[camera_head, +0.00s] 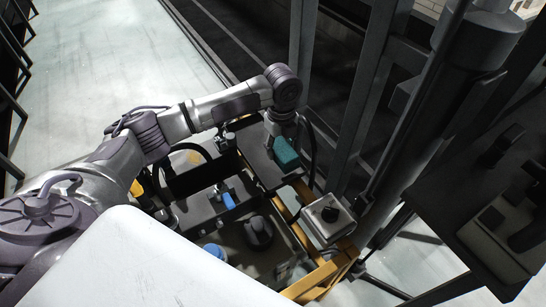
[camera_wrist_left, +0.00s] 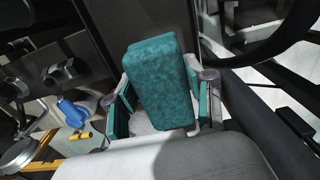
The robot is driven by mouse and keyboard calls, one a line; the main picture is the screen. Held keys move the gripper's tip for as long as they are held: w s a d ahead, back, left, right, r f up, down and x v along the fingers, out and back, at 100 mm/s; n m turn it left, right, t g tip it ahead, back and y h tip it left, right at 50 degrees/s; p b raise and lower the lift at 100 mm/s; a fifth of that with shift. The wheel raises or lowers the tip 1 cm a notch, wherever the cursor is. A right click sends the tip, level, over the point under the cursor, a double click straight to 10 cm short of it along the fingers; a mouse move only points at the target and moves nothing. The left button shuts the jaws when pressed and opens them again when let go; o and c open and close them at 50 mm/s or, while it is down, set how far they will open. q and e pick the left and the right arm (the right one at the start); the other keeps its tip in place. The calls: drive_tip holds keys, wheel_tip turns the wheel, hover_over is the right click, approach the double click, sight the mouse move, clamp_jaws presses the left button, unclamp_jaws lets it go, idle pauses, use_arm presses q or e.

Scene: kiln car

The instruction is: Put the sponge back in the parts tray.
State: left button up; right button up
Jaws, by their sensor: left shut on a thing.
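The sponge (camera_wrist_left: 163,85), a teal speckled block, stands between the two fingers of my left gripper (camera_wrist_left: 160,103) in the left wrist view. The fingers are shut on its sides. In the head view the sponge (camera_head: 286,153) shows at the end of my left arm, above a dark flat panel; the fingers there are mostly hidden. A grey tray-like area (camera_head: 232,243) inside a yellow frame lies below and left of the sponge; I cannot tell for sure that it is the parts tray. My right gripper is not in view.
A dark round knob (camera_head: 258,232) and a blue-handled part (camera_head: 228,200) are near the grey area. The yellow frame (camera_head: 312,281) edges it. Dark metal posts (camera_head: 372,75) rise behind.

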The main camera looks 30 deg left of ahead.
sight(273, 163)
use_arm(q)
drive_tip(key=shift+a+f, duration=0.75)
drive_tip(key=shift+a, duration=0.35)
drive_tip(key=shift+f+b, duration=0.35)
drive_tip(key=shift+f, duration=0.65)
drive_tip(key=shift+s+f+p, duration=0.1)
drive_tip(key=shift+f+p, duration=0.4)
drive_tip(key=shift+f, duration=0.2)
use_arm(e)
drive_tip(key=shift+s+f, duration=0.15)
use_arm(q)
drive_tip(key=o, duration=1)
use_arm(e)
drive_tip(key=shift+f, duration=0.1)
